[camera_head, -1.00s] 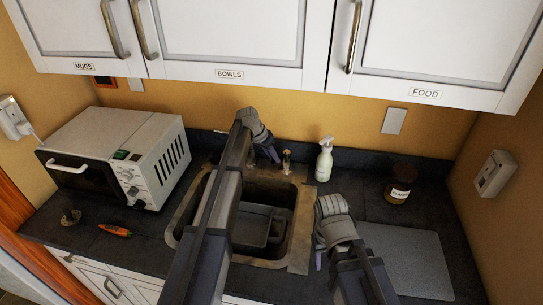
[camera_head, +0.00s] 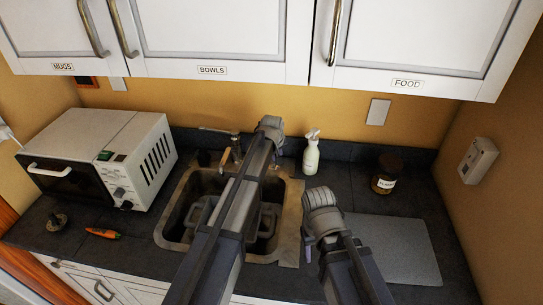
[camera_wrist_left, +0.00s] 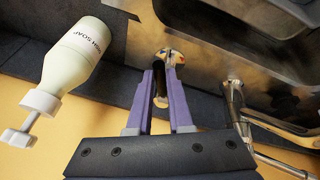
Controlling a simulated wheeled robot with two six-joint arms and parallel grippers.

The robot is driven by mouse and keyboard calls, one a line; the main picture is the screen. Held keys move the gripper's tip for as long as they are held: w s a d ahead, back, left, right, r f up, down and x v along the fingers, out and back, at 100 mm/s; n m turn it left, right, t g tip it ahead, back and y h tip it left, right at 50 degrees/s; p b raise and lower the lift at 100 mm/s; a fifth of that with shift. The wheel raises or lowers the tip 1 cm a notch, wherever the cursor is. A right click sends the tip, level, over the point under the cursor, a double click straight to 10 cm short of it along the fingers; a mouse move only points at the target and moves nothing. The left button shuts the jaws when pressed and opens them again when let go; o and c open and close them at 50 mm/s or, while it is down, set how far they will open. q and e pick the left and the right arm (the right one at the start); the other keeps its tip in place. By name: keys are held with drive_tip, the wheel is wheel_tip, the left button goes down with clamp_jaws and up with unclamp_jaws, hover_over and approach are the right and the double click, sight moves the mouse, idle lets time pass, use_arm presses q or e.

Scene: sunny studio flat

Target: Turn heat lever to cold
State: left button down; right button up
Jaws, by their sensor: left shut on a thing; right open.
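The heat lever (camera_wrist_left: 168,60) shows in the left wrist view as a rounded metal piece with small coloured marks, behind the sink. My left gripper (camera_wrist_left: 160,78) is shut on it, with a purple finger on each side. In the head view my left gripper (camera_head: 277,150) is at the sink's back right corner, and its own arm hides the lever there. The metal tap (camera_head: 227,150) shows left of that arm, and also in the left wrist view (camera_wrist_left: 236,105). My right gripper (camera_head: 308,250) is open and empty above the counter, right of the sink.
The sink (camera_head: 172,225) has a dark tub inside. A soap bottle (camera_head: 311,157) stands close to my left gripper. A jar (camera_head: 386,175) and a grey board (camera_head: 400,255) are at right. A toaster oven (camera_head: 100,160) and a carrot (camera_head: 103,233) are at left.

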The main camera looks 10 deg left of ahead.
use_arm(q)
drive_tip(key=shift+w+d+n+y, duration=0.25)
drive_tip(key=shift+d+n+y, duration=0.15)
drive_tip(key=shift+n, duration=0.4)
drive_tip(key=shift+w+d+n+y, duration=0.3)
drive_tip(key=shift+d+n, duration=0.25)
drive_tip(key=shift+n, duration=0.25)
drive_tip(key=shift+w+d+n+y, duration=0.3)
drive_tip(key=shift+d+n, duration=0.15)
drive_tip(key=shift+n, duration=0.35)
drive_tip(key=c, duration=0.8)
unclamp_jaws()
drive_tip(key=shift+c, duration=0.2)
drive_tip(key=p+v, duration=0.7)
drive_tip(key=v, duration=0.1)
drive_tip(key=shift+w, duration=0.15)
